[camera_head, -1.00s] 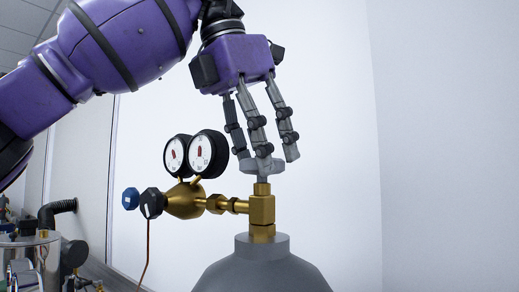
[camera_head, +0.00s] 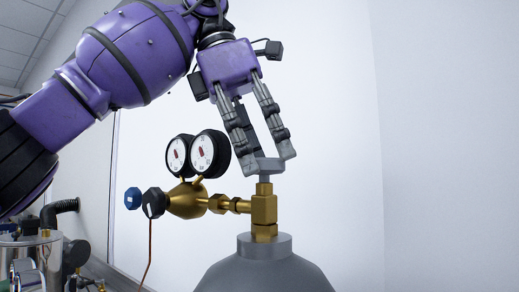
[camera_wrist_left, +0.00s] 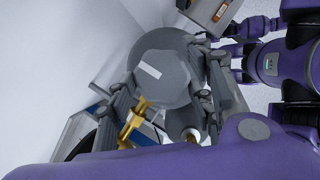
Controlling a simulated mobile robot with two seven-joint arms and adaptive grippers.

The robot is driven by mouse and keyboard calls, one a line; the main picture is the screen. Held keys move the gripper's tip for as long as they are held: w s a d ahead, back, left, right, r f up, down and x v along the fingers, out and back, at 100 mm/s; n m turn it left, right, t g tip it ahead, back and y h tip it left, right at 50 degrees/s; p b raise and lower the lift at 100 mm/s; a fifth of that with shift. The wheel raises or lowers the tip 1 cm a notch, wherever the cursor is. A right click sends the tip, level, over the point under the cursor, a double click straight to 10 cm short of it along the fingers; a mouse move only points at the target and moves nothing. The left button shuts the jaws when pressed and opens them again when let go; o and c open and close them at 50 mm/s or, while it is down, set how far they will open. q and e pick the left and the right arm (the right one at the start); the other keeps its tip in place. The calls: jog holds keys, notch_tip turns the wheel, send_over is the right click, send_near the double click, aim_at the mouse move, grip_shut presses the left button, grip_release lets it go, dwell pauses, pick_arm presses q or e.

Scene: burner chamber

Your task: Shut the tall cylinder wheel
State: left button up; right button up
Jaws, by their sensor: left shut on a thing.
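The tall grey cylinder (camera_head: 264,272) stands upright, with only its rounded shoulder and neck in the head view. A brass valve (camera_head: 263,208) rises from its neck, and the small grey wheel (camera_head: 267,166) sits on top. My left gripper (camera_head: 266,160) comes down from above, its fingers shut around the wheel and partly hiding it. In the left wrist view, the fingers reach toward a grey round shape with a white mark (camera_wrist_left: 150,70). My right gripper is not identifiable in either view.
Two round gauges (camera_head: 196,154) and a brass regulator (camera_head: 186,200) stand just left of the valve. A blue knob (camera_head: 133,198) and a black knob (camera_head: 153,202) project further left. Metal equipment (camera_head: 30,262) fills the lower left. Space right of the cylinder is clear before a pale wall.

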pick_arm(q)
jog(key=shift+r, duration=0.1)
jog(key=o, duration=1.1)
jog(key=shift+w, duration=0.1)
jog(key=v, duration=0.7)
jog(key=shift+r, duration=0.2)
